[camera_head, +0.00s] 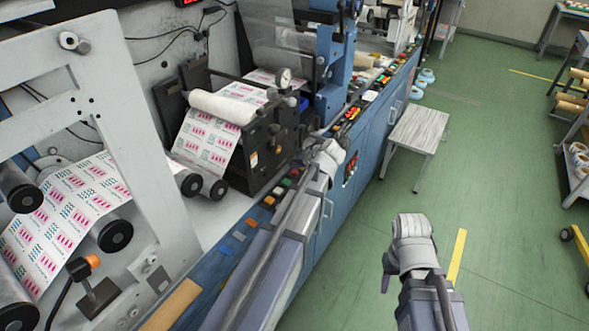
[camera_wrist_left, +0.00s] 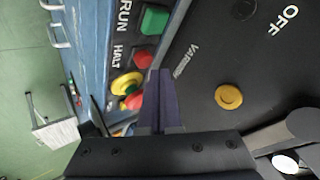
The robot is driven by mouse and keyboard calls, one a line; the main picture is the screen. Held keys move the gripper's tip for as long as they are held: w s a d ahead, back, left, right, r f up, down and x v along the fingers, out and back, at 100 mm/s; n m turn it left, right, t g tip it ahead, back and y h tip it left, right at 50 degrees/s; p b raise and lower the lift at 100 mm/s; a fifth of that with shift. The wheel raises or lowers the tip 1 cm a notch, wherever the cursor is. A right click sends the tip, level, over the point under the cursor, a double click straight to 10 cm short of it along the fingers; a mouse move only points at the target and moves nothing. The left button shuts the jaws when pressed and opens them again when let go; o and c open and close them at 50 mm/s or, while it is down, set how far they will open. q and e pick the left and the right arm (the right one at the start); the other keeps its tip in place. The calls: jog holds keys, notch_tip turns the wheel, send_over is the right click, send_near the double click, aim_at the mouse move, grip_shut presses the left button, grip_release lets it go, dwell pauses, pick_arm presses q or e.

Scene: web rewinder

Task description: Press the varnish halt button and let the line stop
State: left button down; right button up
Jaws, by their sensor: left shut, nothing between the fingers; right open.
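In the left wrist view a red button (camera_wrist_left: 143,60) sits beside the word HALT, below a green button (camera_wrist_left: 154,19) marked RUN. The word VARNISH (camera_wrist_left: 186,62) is printed on the dark panel just right of them. My left gripper (camera_wrist_left: 160,72) is shut and empty, its fingertips close beside the red button; I cannot tell whether they touch it. In the head view my left gripper (camera_head: 337,145) is over the machine's front control ledge and hides the buttons under it. My right gripper (camera_head: 389,268) is open over the floor, its fingers mostly hidden.
A red and yellow mushroom button (camera_wrist_left: 129,87) is just left of my left fingers. A yellow knob (camera_wrist_left: 229,97) is on the panel to the right. A printed web (camera_head: 207,142) runs over the rollers. A small table (camera_head: 418,127) stands beside the blue cabinet. The green floor is mostly clear.

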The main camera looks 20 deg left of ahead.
aim_at(296, 177)
pick_arm(q)
jog(key=shift+r, duration=0.1)
notch_tip(296, 177, up, 5)
jog(key=p, duration=0.5)
dwell(0.3)
dwell(0.5)
jog(key=s+d+f+m+g+h, duration=0.2)
jog(key=s+d+f+m+h, duration=0.1)
jog(key=s+d, duration=0.9)
jog(key=s+d+f+m+g+h, duration=0.3)
jog(key=s+d, duration=0.9)
jog(key=d, duration=0.2)
jog(key=shift+s+f+h, duration=0.3)
jog(key=shift+d, duration=0.1)
dwell(1.5)
